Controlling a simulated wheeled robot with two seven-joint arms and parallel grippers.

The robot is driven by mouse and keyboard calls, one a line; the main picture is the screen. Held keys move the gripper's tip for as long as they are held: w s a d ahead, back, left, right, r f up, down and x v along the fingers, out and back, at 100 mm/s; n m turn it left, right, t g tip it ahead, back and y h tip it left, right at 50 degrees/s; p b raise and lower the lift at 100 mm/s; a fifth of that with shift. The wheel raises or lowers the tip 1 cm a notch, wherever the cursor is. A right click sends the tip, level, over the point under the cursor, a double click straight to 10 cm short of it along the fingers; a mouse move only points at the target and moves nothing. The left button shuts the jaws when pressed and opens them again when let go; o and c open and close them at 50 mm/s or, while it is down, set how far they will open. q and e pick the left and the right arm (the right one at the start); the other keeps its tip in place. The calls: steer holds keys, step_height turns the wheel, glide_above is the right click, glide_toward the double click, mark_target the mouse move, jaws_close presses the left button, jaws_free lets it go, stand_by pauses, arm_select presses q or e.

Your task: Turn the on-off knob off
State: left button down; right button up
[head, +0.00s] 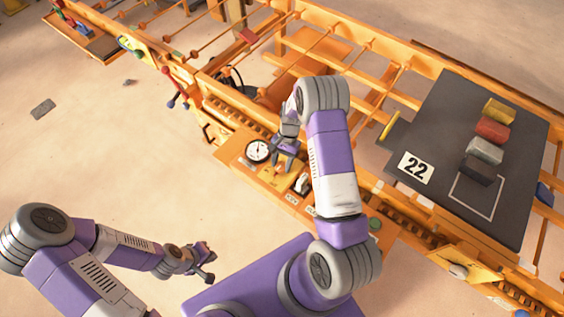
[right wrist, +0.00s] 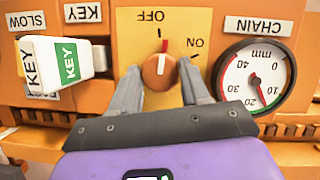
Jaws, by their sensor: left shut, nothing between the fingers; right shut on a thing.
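The on-off knob (right wrist: 158,72) is a round orange knob with a white pointer line, on a yellow plate (right wrist: 130,30) in the right wrist view. In the head view my right gripper (head: 285,158) is over the control panel and largely hides the knob. My left gripper (head: 207,264) is shut and empty, away from the panel.
A dial gauge (right wrist: 255,78) labelled CHAIN is close right of the knob, and a white and green key tag (right wrist: 70,60) sticks out at left. In the head view a dark mat (head: 440,110) with several blocks lies at right. Open floor (head: 130,160) is at left.

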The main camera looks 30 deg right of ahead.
steer(key=shift+n+g, duration=0.4)
steer(key=shift+n, duration=0.7)
steer(key=o, duration=1)
steer(key=shift+h, duration=0.3)
steer(key=p+v, duration=0.1)
steer(key=v, duration=0.6)
steer(key=shift+w+r, duration=0.1)
steer(key=shift+r, duration=0.1)
steer(key=shift+r, duration=0.1)
